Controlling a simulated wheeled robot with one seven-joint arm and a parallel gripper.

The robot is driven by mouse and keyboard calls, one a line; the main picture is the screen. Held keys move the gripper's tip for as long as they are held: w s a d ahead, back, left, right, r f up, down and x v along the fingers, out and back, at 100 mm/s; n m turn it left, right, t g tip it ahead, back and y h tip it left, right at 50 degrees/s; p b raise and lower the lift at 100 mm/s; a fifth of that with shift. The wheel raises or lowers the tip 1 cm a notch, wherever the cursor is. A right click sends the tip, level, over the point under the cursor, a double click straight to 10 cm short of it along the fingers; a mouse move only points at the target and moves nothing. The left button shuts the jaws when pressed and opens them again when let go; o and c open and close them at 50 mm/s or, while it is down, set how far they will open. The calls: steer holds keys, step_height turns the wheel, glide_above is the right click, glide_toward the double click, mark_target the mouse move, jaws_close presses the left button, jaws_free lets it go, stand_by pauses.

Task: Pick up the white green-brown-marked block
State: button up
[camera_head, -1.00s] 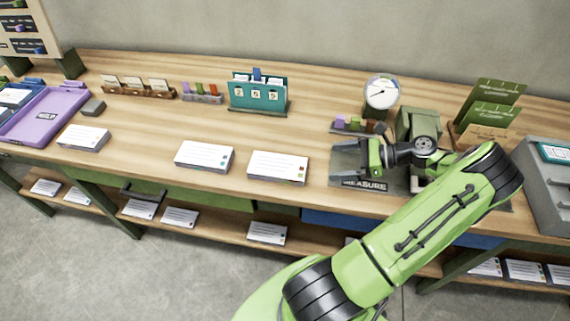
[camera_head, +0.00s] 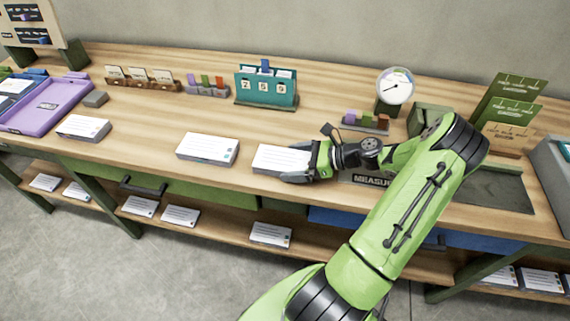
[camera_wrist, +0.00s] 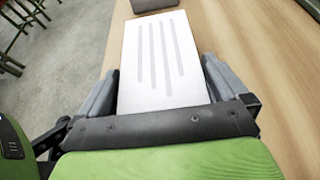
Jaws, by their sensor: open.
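A white block with grey printed lines (camera_head: 275,159) lies flat near the front edge of the table, partly hidden at its right end by my gripper (camera_head: 297,162). In the wrist view the white block (camera_wrist: 160,60) lies between the two open fingers, one along each long side. Whether the fingers touch it I cannot tell. Its coloured marks are hidden now. A second white block (camera_head: 207,147) lies to its left, and a third (camera_head: 84,127) farther left; their small marks are too small to name surely.
A purple tray (camera_head: 45,105) is at the far left, beside a small grey block (camera_head: 95,99). A lower shelf holds more white blocks (camera_head: 270,234).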

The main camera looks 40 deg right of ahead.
mark_target(295, 160)
steer(key=c, duration=0.8)
step_height(295, 160, up, 10)
steer(key=p, duration=0.4)
steer(key=shift+r, duration=0.1)
steer(key=shift+c, duration=0.3)
